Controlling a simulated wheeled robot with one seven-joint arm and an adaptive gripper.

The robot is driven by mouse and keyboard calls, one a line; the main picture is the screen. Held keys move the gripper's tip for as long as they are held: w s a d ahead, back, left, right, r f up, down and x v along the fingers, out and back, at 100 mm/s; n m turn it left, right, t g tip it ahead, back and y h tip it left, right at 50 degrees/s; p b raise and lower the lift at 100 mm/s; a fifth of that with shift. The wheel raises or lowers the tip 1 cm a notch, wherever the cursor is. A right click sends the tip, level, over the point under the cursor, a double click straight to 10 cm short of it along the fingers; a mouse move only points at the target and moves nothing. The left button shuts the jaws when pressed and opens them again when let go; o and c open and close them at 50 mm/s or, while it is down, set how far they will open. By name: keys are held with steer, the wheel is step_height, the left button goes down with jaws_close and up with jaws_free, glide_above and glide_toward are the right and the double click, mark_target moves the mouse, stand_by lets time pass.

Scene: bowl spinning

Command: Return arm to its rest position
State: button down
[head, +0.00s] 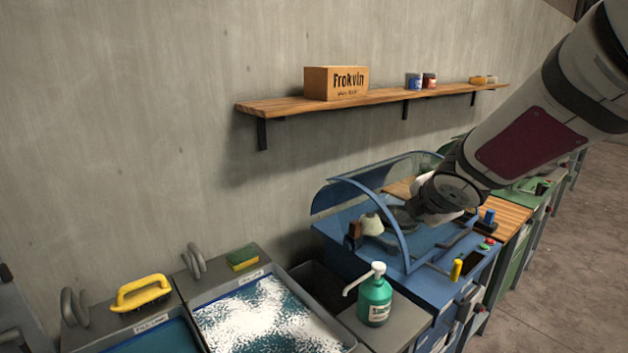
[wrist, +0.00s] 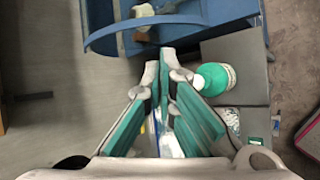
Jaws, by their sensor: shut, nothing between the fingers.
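My arm (head: 530,135) reaches in from the upper right of the head view and slants down to the left. Its wrist end is in front of the blue machine (head: 345,255) with the clear curved hood (head: 350,200). The gripper fingers are not clear in the head view. In the wrist view my gripper (wrist: 167,56) shows green pads, and its fingertips meet with nothing between them. The blue machine's curved frame (wrist: 95,38) lies beyond the fingertips in the wrist view. I cannot tell the exact gap between them.
A green pump bottle (head: 375,302) stands on the grey counter, left of the machine; it also shows in the wrist view (wrist: 214,78). A tray (head: 318,338) with white bits, a yellow-handled brush (head: 141,293) and a sponge (head: 243,258) lie left. A wooden shelf (head: 285,104) holds a box (head: 336,84).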

steer(key=s+d+r+m+h, duration=0.1)
steer(key=s+d+r+m, duration=0.1)
steer(key=s+r+m, duration=0.35)
steer(key=s+a+m+g+y, duration=0.1)
steer(key=s+a+m+g, duration=0.1)
steer(key=s+m, duration=0.6)
steer(key=s+a+f+m+g+y, duration=0.1)
steer(key=s+a+m, duration=0.3)
steer(key=s, duration=1.2)
steer(key=m+g, duration=0.1)
steer(key=m, duration=0.3)
steer(key=shift+s+a, duration=0.2)
steer(key=shift+a, duration=0.2)
steer(key=shift+f, duration=0.1)
